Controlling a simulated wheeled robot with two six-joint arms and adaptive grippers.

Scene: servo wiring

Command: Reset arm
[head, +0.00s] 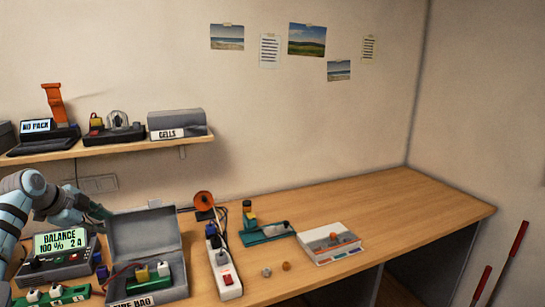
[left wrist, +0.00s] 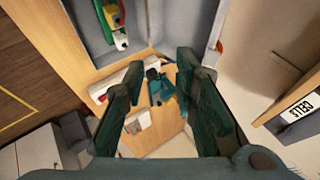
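My left gripper (head: 97,211) is at the left of the head view, raised beside the open lid of the grey fire bag box (head: 150,240). In the left wrist view its two dark green fingers (left wrist: 160,62) are spread apart with nothing between them. The box holds a green board (head: 150,281) with a yellow and a white plug on it. The charger (head: 62,250), its screen reading "BALANCE 100 % 2 A", stands left of the box, below my left arm. My right gripper is in neither view.
A white power strip (head: 223,270), a teal stand (head: 266,232) and a white tray (head: 331,243) stand right of the box. A shelf (head: 110,149) with several devices and a "CELLS" box (head: 177,123) is above. The table's right end (head: 430,207) is clear.

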